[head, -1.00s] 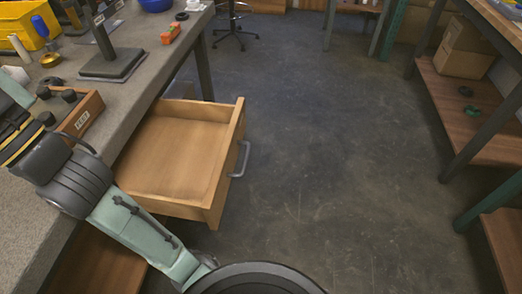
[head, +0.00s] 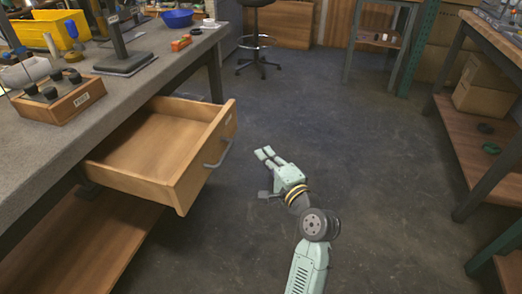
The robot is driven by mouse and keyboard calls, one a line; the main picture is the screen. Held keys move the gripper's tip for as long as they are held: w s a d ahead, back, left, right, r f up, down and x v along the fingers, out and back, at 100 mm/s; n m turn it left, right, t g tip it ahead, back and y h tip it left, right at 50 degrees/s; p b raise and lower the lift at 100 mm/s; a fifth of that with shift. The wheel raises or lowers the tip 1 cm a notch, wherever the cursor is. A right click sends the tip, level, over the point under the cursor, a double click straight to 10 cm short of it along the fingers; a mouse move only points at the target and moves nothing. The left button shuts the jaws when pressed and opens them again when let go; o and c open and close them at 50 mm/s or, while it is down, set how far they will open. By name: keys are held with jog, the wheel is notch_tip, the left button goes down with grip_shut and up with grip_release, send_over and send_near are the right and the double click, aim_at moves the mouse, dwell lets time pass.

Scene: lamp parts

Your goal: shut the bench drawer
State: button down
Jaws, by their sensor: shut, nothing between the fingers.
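The bench drawer (head: 152,152) is a light wooden box pulled well out from under the grey bench top (head: 38,147), and it looks empty inside. Its grey bar handle (head: 219,153) is on the front panel, facing right. My gripper (head: 264,154) is to the right of the handle, apart from it, with clear floor seen between them. Its pale green fingers are shut and empty, pointing up and to the left in the head view. Nothing hides the drawer front.
A wooden box of dark knobs (head: 60,97), a lamp stand (head: 124,62) and a yellow bin (head: 50,30) stand on the bench. A stool (head: 257,42) stands beyond. Shelving with cardboard boxes (head: 483,90) lines the right. The floor between is clear.

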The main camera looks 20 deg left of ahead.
aim_at(154, 127)
jog(key=shift+w+a+r, duration=0.1)
jog(key=shift+w+a, duration=1)
jog(key=shift+a, duration=0.55)
jog(key=shift+w+a+f, duration=0.1)
jog(key=shift+w+a, duration=0.95)
jog(key=shift+a, duration=0.65)
jog(key=shift+w+a+r, duration=0.1)
jog(key=shift+w+a, duration=1)
jog(key=shift+a, duration=0.55)
jog(key=a+p, duration=0.2)
jog(key=a, duration=0.8)
jog(key=a+p, duration=0.3)
jog(key=a, duration=0.7)
jog(key=w+a+p, duration=0.1)
jog(key=a+p, duration=0.1)
jog(key=a, duration=0.8)
jog(key=shift+a+p, duration=0.1)
jog(key=shift+p, duration=0.3)
jog(key=shift+s, duration=0.1)
